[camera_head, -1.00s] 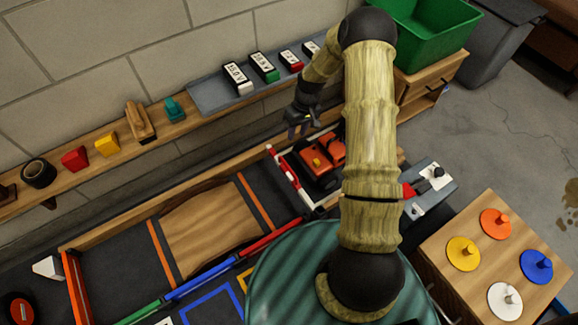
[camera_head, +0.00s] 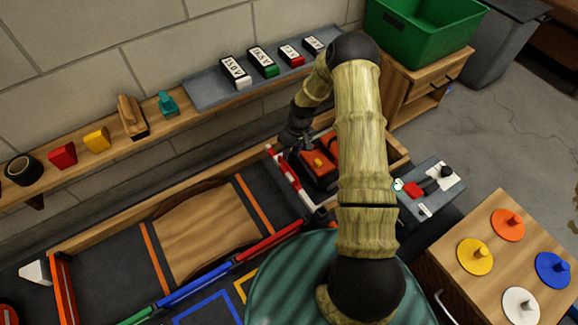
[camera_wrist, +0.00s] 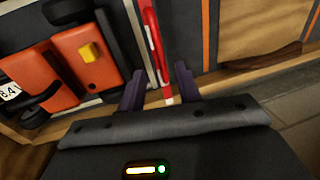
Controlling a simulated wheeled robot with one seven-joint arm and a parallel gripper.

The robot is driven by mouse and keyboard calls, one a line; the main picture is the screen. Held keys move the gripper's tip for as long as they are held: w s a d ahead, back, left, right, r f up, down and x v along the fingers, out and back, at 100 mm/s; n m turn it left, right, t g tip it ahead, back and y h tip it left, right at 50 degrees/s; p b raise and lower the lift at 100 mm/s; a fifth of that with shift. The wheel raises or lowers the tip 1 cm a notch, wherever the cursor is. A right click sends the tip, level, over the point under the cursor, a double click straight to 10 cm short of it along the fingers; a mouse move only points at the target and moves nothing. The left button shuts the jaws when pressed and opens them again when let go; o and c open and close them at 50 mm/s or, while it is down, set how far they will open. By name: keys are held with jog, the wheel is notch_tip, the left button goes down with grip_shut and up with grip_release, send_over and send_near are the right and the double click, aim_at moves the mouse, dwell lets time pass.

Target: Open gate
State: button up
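The gate is a red and white striped bar (camera_head: 287,176) at the left side of the bay that holds the orange car (camera_head: 320,163). In the wrist view the bar (camera_wrist: 153,45) runs away from me, its near red-and-white end lying between my fingers in the picture. My gripper (camera_wrist: 158,82) is open, with a dark purple finger on each side of the bar's end. I cannot tell whether either finger touches it. In the head view my gripper (camera_head: 294,148) is small and dark at the bar's far end, its fingertips hard to make out. The car (camera_wrist: 50,70) is left of my fingers.
A wooden rail (camera_head: 150,214) runs along the back of the track. Above it is a wall shelf with blocks and a grey tray (camera_head: 205,93) of labelled batteries. A wooden ramp (camera_head: 205,230) lies left of the gate. A control box (camera_head: 440,190) stands right of my arm.

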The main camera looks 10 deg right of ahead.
aim_at(288, 166)
jog(key=f+b, duration=0.1)
jog(key=f, duration=0.3)
jog(key=a+f+b, duration=0.1)
jog(key=f, duration=0.1)
jog(key=shift+s+b, duration=0.15)
jog(key=shift+b, duration=0.2)
jog(key=shift+r, duration=0.1)
grip_shut()
